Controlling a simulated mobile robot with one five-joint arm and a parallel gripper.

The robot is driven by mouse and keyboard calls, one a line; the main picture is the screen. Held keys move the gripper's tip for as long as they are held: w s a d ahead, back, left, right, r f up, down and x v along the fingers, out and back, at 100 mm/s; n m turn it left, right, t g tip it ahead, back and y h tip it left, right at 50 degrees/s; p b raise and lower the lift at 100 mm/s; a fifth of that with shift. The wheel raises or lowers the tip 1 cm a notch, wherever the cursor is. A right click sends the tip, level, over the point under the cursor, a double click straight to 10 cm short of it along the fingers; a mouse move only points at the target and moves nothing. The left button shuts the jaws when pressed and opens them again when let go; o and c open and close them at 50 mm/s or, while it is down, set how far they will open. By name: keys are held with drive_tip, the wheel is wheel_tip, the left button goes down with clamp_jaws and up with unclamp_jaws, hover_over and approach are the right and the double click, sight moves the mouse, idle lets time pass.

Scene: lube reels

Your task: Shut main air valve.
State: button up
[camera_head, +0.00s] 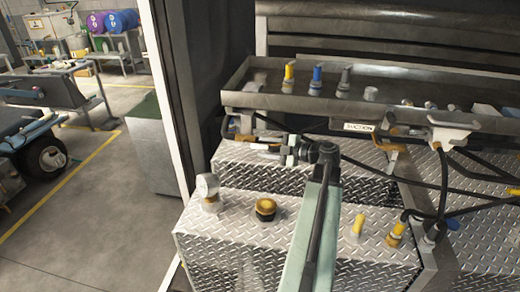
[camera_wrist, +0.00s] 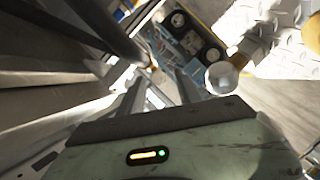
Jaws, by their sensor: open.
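My arm reaches up from the bottom of the head view, and my gripper (camera_head: 272,150) points left, just below the long shelf. A small orange-yellow handle (camera_head: 243,138) sits by the shelf's left end, close to the left of my gripper; I cannot tell for sure that it is the main air valve. In the wrist view my gripper (camera_wrist: 160,86) has its two fingers apart, with nothing clearly held between them. A yellow fitting with a round silver end (camera_wrist: 221,77) shows to the right of the fingers, apart from them.
The metal shelf (camera_head: 238,100) carries yellow, blue and dark capped fittings. A white-edged post (camera_head: 176,90) stands left; open floor (camera_head: 70,215) lies beyond.

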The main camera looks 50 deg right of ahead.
sight(254, 146)
drive_tip(key=shift+x, duration=1.4)
clamp_jaws()
